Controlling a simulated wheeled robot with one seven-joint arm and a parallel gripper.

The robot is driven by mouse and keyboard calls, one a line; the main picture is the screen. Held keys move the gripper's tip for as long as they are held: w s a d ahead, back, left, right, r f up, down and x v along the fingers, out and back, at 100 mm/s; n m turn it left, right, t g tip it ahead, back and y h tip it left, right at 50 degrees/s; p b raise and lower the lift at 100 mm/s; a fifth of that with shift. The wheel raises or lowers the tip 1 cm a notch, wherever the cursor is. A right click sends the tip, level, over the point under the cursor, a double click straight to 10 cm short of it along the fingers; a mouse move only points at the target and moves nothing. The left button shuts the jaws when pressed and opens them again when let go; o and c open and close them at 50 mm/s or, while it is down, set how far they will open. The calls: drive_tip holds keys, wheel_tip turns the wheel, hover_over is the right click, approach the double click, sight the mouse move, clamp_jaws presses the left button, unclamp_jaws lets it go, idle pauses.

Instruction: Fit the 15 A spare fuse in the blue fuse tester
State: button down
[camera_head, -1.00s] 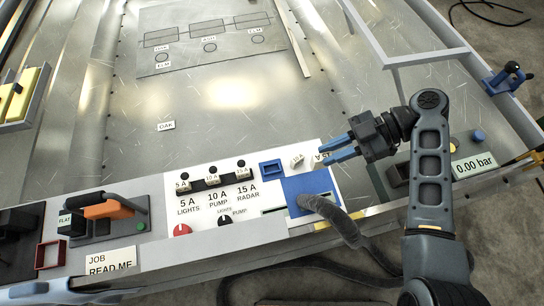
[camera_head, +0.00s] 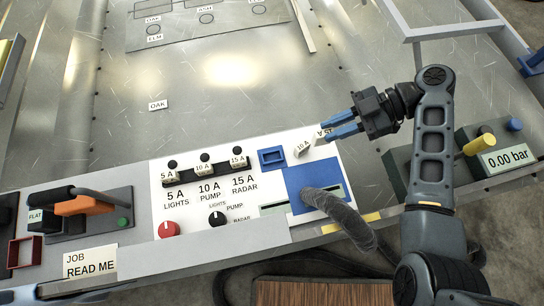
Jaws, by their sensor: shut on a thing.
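My gripper (camera_head: 322,129) is shut on a small white fuse (camera_head: 325,131). Its marking shows upside down and seems to read 15 A. The fingers point left above the right end of the white panel (camera_head: 262,234). A small blue square frame with a dark recess (camera_head: 271,157), which looks like the fuse tester, is on the panel to the left of the gripper. No fuse shows in it. A white 10 A fuse (camera_head: 303,147) stands between that frame and the gripper. The held fuse's lower part cannot be made out.
A blue plate (camera_head: 302,184) with a thick grey hose (camera_head: 335,213) lies below the frame. Several fuses, including one marked 15 A (camera_head: 239,161), stand in a row at left. A gauge box (camera_head: 500,158) reading 0.00 bar is at right. Bare metal lies behind.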

drive_tip(key=shift+a+f+b, duration=0.1)
drive_tip(key=shift+f+b, duration=0.35)
drive_tip(key=shift+f, duration=0.3)
drive_tip(key=shift+a+f+b, duration=0.25)
drive_tip(key=shift+a+b, duration=0.05)
drive_tip(key=shift+b, duration=0.05)
drive_tip(key=shift+a+f+b, duration=0.7)
drive_tip(key=shift+a+f, duration=1.85)
drive_tip(key=shift+a, duration=0.2)
drive_tip(key=shift+a+f+b, duration=0.65)
drive_tip(key=shift+a+f, duration=1.9)
drive_tip(key=shift+a, duration=0.15)
drive_tip(key=shift+f, duration=0.15)
drive_tip(key=c, duration=1)
unclamp_jaws()
